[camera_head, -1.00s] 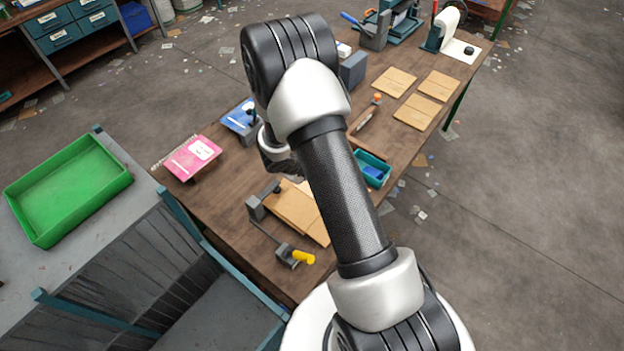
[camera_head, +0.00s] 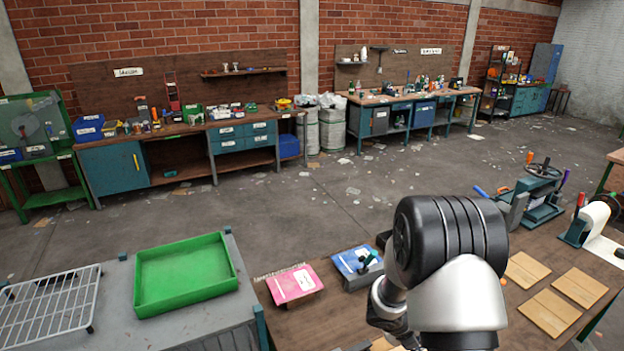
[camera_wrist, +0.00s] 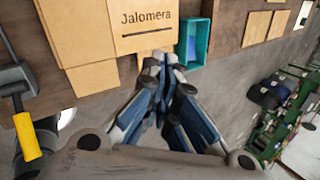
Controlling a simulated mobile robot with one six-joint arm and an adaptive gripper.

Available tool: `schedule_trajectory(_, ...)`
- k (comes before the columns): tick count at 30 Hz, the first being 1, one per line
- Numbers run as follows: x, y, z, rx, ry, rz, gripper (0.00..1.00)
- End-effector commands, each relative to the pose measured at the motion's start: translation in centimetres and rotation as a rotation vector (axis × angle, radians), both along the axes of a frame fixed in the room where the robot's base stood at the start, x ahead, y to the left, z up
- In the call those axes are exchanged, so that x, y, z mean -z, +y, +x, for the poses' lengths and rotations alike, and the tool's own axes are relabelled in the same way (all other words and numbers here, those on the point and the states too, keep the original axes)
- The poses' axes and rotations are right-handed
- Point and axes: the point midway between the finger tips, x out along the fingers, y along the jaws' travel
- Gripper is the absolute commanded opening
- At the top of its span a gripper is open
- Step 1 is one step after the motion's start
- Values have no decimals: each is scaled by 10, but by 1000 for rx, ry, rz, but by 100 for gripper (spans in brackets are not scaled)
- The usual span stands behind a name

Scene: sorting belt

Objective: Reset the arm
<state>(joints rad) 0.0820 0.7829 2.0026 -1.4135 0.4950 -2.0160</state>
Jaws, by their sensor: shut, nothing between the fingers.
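My gripper (camera_wrist: 158,78) shows in the wrist view with its fingers together and nothing between them. It is above the edge of the wooden table (camera_wrist: 110,97), in front of a flat cardboard piece marked "Jalomera" (camera_wrist: 146,22). How far it is above the table I cannot tell. In the head view my arm (camera_head: 455,270) stands over the table at the lower right, and the gripper's fingers are hidden.
A green tray (camera_head: 185,292) sits on a grey surface at left, beside a wire rack (camera_head: 50,308). Pink (camera_head: 294,284) and blue (camera_head: 356,261) booklets lie on the table. A teal bin (camera_wrist: 205,42) and a yellow-handled tool (camera_wrist: 27,137) lie near the gripper. Open floor lies behind.

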Motion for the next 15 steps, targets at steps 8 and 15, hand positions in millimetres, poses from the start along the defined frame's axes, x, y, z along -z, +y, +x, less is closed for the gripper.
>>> schedule_trajectory(8, -101, 6, -39, 821, -508, 176, 0)
schedule_trajectory(15, -148, 37, -112, 1569, -862, 437, 0)
